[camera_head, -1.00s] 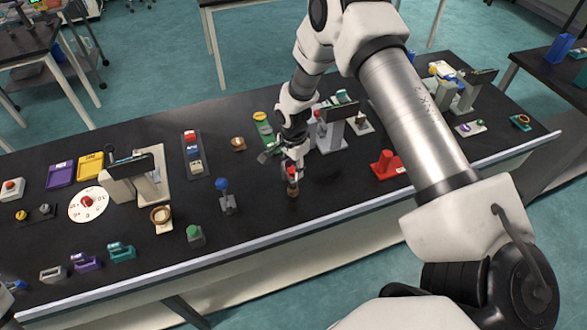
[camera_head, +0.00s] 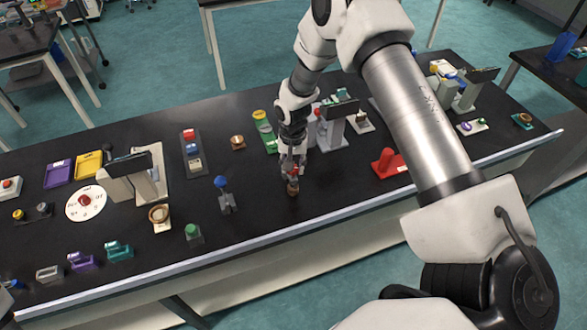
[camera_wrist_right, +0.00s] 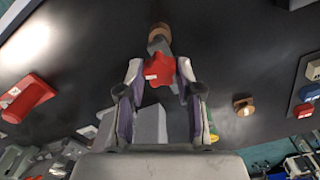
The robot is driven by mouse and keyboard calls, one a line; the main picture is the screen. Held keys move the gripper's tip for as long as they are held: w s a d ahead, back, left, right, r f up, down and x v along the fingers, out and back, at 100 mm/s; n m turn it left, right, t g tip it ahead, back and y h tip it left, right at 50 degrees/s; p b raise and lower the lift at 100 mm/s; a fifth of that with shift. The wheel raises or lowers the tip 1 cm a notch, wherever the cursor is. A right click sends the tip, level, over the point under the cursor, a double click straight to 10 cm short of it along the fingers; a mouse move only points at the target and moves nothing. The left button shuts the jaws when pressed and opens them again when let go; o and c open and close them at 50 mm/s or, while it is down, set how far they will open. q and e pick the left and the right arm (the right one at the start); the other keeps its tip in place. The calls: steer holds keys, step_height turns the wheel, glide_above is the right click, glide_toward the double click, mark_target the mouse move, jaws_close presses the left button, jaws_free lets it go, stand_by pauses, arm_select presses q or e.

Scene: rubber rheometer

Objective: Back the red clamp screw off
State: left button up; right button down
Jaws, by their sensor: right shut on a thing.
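The red clamp screw (camera_wrist_right: 159,70) is a red knob with a small pale label, in the middle of the right wrist view. It joins a grey part and a round brown piece (camera_wrist_right: 160,31) beyond it. In the head view the brown piece (camera_head: 292,189) is near the middle of the black bench. My right gripper (camera_wrist_right: 160,77) is shut on the red knob, with a finger on each side of it. In the head view the gripper (camera_head: 292,172) points down there and largely hides the knob. My left gripper is not in view.
A grey stand with a screen (camera_head: 333,128) is close behind my right gripper. A red block (camera_head: 388,164) lies to the right and a blue-knobbed post (camera_head: 224,195) to the left. The bench front (camera_head: 320,212) just before the gripper is clear.

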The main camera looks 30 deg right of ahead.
steer(key=shift+n, duration=0.3)
steer(key=n, duration=0.3)
steer(key=shift+f+b, duration=0.15)
steer(key=shift+b, duration=0.25)
steer(key=shift+n, duration=0.8)
steer(key=c, duration=0.9)
jaws_free()
steer(key=shift+r, duration=0.2)
